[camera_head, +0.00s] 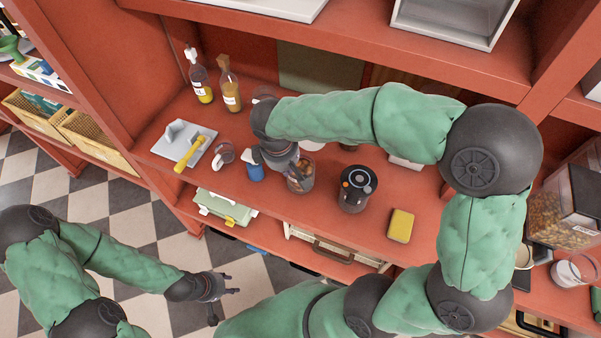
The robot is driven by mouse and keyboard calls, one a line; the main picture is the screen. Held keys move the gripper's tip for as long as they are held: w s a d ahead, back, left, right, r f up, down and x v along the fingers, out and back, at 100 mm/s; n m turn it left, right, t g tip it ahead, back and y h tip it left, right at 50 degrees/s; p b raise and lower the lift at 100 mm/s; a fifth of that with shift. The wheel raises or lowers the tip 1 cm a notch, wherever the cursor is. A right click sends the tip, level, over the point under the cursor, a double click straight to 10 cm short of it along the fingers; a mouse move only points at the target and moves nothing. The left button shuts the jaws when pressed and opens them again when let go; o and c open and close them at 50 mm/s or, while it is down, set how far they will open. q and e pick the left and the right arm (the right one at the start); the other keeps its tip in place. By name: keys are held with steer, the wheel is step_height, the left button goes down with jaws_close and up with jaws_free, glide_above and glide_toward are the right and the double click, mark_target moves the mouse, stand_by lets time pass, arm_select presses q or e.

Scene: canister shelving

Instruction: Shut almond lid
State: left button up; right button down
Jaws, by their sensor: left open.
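A clear glass jar (300,183) with brown contents stands on the red shelf counter; I cannot tell if these are almonds, nor make out its lid. A larger clear bin (560,212) at the right edge holds light brown pieces under a dark top; its label is too small to read. My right gripper (276,163) points down just at the left of the jar and partly overlaps it; whether it touches the jar, and its finger opening, are unclear. My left gripper (222,294) is open and empty, low over the checkered floor, away from the counter.
A black canister-like device (356,189) stands right of the jar, with a yellow sponge (400,226) beyond. A blue container (255,173), a glass mug (223,154), a tray with a yellow tool (186,150) and two bottles (229,84) stand left. An upper shelf (350,38) overhangs.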

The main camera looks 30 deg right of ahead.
step_height(320, 180, down, 5)
steer(key=b, duration=0.3)
steer(key=shift+s+a+r, duration=0.1)
steer(key=shift+a+r, duration=0.05)
stand_by(0.4)
stand_by(0.4)
steer(key=d+p+v, duration=0.1)
steer(key=p+v, duration=1)
steer(key=v, duration=0.5)
steer(key=shift+w+p, duration=0.3)
steer(key=shift+w, duration=0.05)
stand_by(0.5)
stand_by(0.5)
